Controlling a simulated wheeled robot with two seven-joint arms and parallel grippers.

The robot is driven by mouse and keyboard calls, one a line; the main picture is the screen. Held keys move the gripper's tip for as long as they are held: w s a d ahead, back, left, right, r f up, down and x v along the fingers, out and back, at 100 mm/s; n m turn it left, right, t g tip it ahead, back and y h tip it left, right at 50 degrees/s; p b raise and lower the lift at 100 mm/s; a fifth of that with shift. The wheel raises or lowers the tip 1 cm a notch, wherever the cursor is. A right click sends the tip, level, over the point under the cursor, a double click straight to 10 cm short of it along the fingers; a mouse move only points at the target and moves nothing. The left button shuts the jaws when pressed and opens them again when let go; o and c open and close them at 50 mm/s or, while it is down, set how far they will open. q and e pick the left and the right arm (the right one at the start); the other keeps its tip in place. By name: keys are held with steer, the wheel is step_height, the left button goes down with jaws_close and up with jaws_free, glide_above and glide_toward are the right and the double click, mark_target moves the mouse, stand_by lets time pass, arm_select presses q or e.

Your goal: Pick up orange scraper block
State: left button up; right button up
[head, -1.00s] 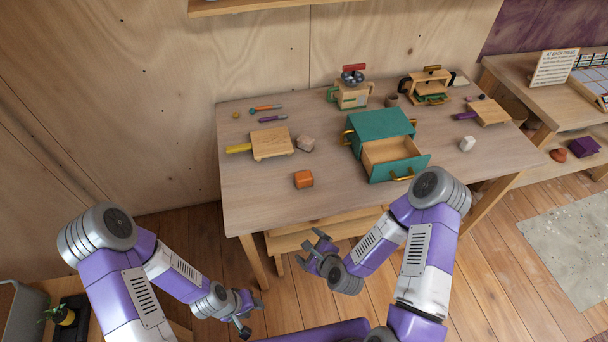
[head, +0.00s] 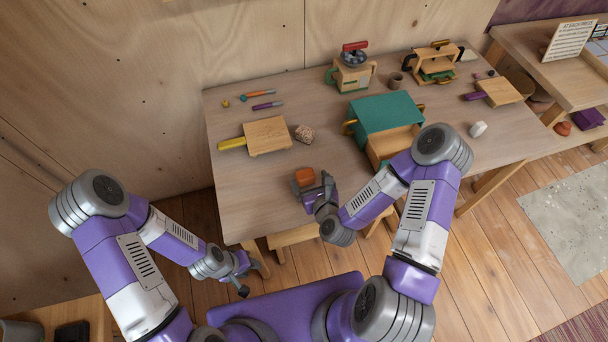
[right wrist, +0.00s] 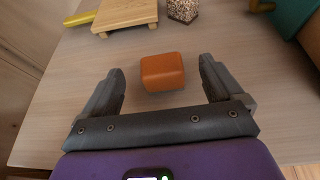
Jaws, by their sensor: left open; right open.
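The orange scraper block (head: 305,176) lies on the wooden table (head: 240,205) near its front edge. In the right wrist view the block (right wrist: 162,72) is centred just beyond the fingertips, between their lines. My right gripper (head: 314,191) is open and empty, right at the near side of the block in the head view. Its two dark fingers show apart in the right wrist view (right wrist: 160,78). My left gripper (head: 250,277) is open and empty, low in front of the table, well away from the block.
A small board with a yellow handle (head: 267,135) and a speckled cube (head: 304,133) lie behind the block. A teal drawer box (head: 385,115) stands to the right, its drawer (head: 392,145) partly hidden by my right arm. The table's left front is clear.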

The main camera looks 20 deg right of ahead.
mark_target(306, 176)
steer(key=shift+w+f+b, duration=0.25)
steer(key=shift+f+b, duration=0.15)
steer(key=shift+b, duration=0.5)
steer(key=shift+w+a+b, duration=0.1)
steer(key=shift+w+b, duration=0.25)
steer(key=shift+b, duration=0.4)
steer(key=shift+w+f, duration=0.25)
steer(key=shift+w, duration=0.05)
steer(key=x, duration=0.1)
steer(key=b+x, duration=0.1)
steer(key=x, duration=0.1)
steer(key=shift+w+f, duration=0.1)
steer(key=shift+f, duration=0.25)
steer(key=shift+w+f, duration=0.15)
steer(key=shift+w, duration=0.3)
steer(key=c, duration=1.1)
